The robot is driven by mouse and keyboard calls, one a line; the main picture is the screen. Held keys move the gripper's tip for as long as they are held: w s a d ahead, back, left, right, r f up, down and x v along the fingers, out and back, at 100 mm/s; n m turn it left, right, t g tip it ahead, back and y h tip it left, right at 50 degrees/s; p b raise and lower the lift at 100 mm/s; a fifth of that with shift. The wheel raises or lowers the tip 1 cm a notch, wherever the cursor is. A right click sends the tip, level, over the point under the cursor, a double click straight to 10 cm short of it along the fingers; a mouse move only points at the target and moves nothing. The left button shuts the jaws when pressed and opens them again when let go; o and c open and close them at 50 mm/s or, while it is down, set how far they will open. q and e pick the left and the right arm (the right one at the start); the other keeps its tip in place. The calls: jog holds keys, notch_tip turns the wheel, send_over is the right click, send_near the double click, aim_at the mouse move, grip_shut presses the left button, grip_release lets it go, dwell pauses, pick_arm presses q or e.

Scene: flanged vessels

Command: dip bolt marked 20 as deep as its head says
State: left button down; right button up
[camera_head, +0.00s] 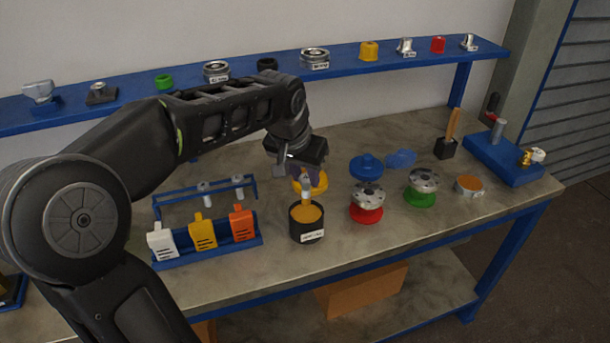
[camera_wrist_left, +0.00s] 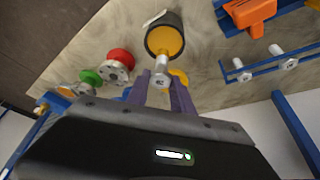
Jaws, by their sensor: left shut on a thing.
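My left gripper (camera_head: 308,181) is shut on a grey bolt (camera_head: 306,195), which also shows between its purple fingers in the wrist view (camera_wrist_left: 160,72). The bolt hangs head up over a black pot (camera_head: 307,236) of orange-yellow contents (camera_head: 306,214); the pot also shows in the wrist view (camera_wrist_left: 149,44). A small mark shows on the bolt head, too small to read surely. I cannot tell how far its lower end is in the contents. Two other bolts stand in a blue rack (camera_head: 249,187); they also show in the wrist view (camera_wrist_left: 240,70). My right gripper is out of view.
The front bench strip is clear.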

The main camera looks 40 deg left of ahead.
pick_arm(q)
jog(key=shift+r+p, duration=0.9)
jog(key=shift+r, duration=0.6)
